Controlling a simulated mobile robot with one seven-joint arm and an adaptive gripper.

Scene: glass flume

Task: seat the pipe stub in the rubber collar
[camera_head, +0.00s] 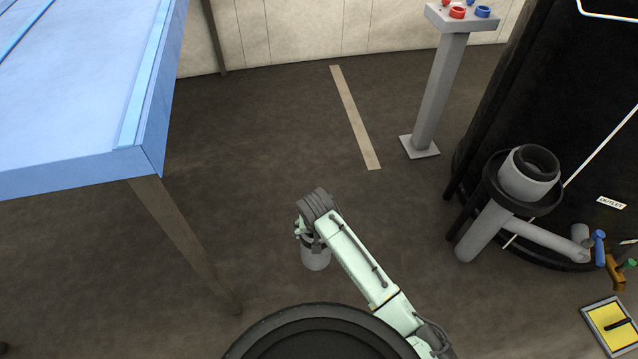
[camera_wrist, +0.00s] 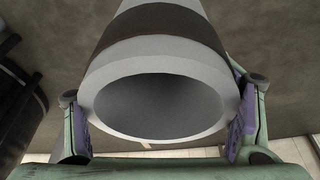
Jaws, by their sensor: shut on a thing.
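The pipe stub (camera_wrist: 140,65) is a light grey tube with a dark band around it, and it fills the middle of the wrist view with its open end facing the camera. My gripper (camera_wrist: 160,115) is shut on it, with a purple pad against each side. In the head view the stub (camera_head: 315,258) hangs below my gripper (camera_head: 312,240), above the floor. The black rubber collar (camera_head: 537,160) sits in the top of a grey upright pipe at the right, well apart from the stub. The stub's far end is not in the wrist view.
A blue glass-topped flume (camera_head: 85,172) stands at the left on brown legs. A grey pedestal (camera_head: 440,90) with coloured buttons stands at the back right. A large black tank (camera_head: 560,90) stands behind the collar. A yellow clipboard (camera_head: 612,322) lies at the lower right. The floor between is clear.

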